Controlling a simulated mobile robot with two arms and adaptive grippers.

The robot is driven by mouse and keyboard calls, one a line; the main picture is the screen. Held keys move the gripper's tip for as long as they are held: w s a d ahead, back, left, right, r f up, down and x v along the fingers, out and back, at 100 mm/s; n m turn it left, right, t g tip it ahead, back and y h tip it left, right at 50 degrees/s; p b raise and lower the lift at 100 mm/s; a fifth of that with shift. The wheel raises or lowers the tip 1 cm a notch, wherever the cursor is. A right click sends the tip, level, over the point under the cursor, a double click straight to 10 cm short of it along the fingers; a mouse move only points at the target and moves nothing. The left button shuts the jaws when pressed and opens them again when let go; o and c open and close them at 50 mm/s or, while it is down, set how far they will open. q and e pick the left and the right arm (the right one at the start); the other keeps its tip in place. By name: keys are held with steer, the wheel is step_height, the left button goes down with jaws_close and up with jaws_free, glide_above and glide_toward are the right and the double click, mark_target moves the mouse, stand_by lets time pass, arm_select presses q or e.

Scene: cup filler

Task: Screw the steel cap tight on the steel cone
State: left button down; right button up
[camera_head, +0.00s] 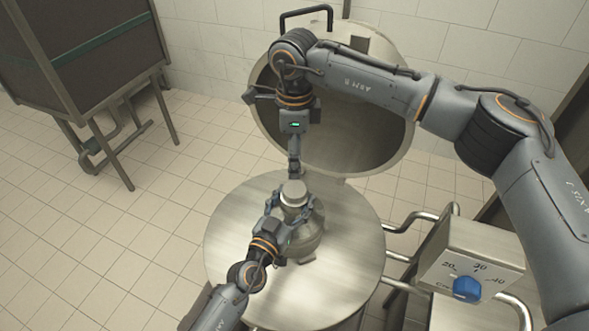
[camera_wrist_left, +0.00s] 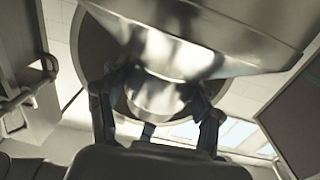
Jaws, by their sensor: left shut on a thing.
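The steel cone (camera_head: 309,241) stands upright on a round steel top (camera_head: 352,228), and its wide body fills the top of the left wrist view (camera_wrist_left: 215,45). The steel cap (camera_head: 293,190) sits on the cone's narrow top; I cannot tell how tight it is. My left gripper (camera_head: 291,211) is shut on the cone's upper part, just below the cap, with a finger on either side. My right gripper (camera_head: 294,171) points down directly above the cap. Its fingers look narrow and edge-on, so I cannot tell whether they are open or touch the cap.
A large open round lid (camera_head: 372,161) stands behind the steel top. A control box with a blue knob (camera_head: 467,289) and bent pipes (camera_head: 410,220) are at the right. A dark cabinet on legs (camera_head: 85,60) is at the back left. The tiled floor at left is clear.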

steer(key=shift+r, duration=0.85)
arm_select(q)
steer(key=shift+c, duration=1)
jaws_free()
steer(key=shift+s+a+f, duration=0.1)
steer(key=shift+s+a, duration=0.1)
steer(key=shift+s, duration=0.35)
steer(key=v, duration=1.1)
arm_select(e)
steer(key=shift+f, duration=0.1)
